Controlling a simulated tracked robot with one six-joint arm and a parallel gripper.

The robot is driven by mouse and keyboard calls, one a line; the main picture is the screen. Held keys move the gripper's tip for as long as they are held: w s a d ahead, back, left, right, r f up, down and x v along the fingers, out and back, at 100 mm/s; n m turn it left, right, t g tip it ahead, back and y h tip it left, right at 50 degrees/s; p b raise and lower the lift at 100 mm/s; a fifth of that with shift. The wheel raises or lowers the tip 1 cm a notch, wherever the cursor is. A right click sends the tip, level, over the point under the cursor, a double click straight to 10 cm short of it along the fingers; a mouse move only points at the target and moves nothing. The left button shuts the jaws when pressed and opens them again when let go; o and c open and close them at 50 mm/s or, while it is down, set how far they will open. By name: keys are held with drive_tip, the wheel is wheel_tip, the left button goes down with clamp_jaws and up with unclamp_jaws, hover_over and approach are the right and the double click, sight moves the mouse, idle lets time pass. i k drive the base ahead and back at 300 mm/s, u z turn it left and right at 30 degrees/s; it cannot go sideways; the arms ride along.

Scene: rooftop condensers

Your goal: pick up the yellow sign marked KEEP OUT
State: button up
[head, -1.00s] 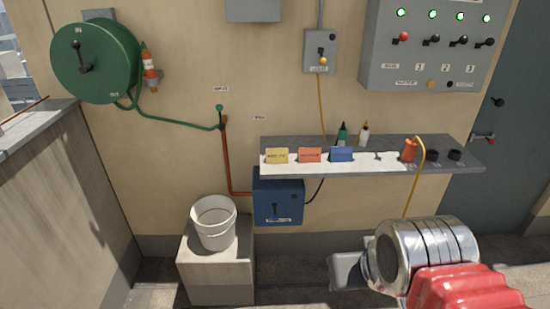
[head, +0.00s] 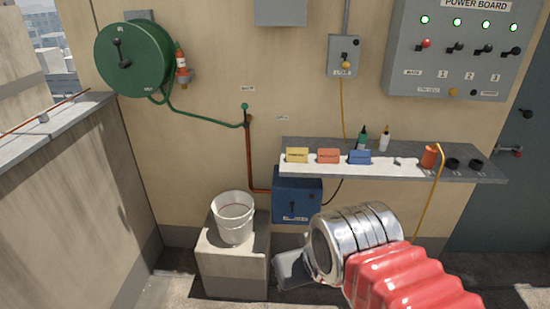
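A small yellow sign (head: 297,155) stands at the left end of a grey wall shelf (head: 480,173), on its white strip. Its lettering is too small to read. An orange sign (head: 328,156) and a blue sign (head: 360,157) stand in a row to its right. My arm, with silver rings and a red ribbed sleeve, reaches in from the lower right. A grey block at its end, my gripper (head: 293,270), is low in the picture, below the shelf and apart from the signs. Its fingers cannot be made out clearly.
An orange cylinder (head: 428,157), black rings and two small bottles stand on the shelf. A blue box (head: 297,195) is below it. A white bucket (head: 233,218) stands on a concrete block (head: 234,265). A green reel (head: 134,60) and a power board (head: 452,55) are on the wall.

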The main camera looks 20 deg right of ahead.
sight(293, 155)
drive_tip(key=u, duration=4.05)
drive_tip(key=k, duration=1.55)
drive_tip(key=z, duration=0.05)
